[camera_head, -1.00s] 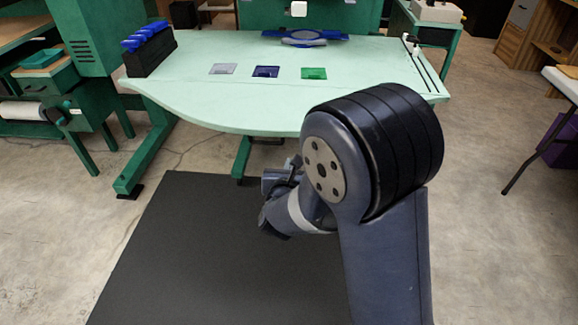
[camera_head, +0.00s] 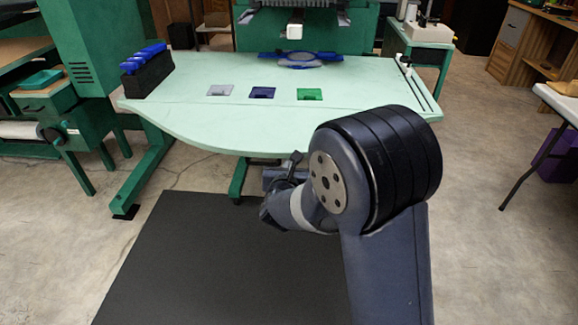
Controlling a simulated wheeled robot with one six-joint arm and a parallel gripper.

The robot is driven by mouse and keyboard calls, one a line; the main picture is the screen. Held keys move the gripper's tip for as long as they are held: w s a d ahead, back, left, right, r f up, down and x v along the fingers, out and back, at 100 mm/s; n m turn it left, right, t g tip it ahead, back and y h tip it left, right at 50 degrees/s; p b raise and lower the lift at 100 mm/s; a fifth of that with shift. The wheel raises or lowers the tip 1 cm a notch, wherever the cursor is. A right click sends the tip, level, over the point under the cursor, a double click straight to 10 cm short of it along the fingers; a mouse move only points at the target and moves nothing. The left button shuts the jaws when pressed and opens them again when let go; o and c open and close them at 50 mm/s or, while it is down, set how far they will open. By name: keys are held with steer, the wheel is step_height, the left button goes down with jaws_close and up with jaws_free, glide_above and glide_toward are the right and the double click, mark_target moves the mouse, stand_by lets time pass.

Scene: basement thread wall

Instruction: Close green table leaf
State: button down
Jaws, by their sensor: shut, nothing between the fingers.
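The pale green table leaf (camera_head: 200,125) is the curved front part of the light green table top (camera_head: 350,75). It stands out level toward me, with a thin seam between it and the rest of the top. My gripper (camera_head: 270,195) is low in front of the leaf's front edge, below the table top in the picture and apart from it as far as I can see. My own arm partly hides it, so its fingers show poorly. It is shut and holds nothing.
Grey, blue and green (camera_head: 310,94) squares lie on the table top. A black holder (camera_head: 148,75) with blue-topped items stands at the left. A dark mat (camera_head: 220,265) covers the floor in front. A white table (camera_head: 560,100) stands at the right.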

steer(key=shift+r+g+p, duration=0.6)
steer(key=shift+r+p, duration=0.85)
steer(key=shift+p, duration=0.2)
steer(key=shift+f, duration=0.1)
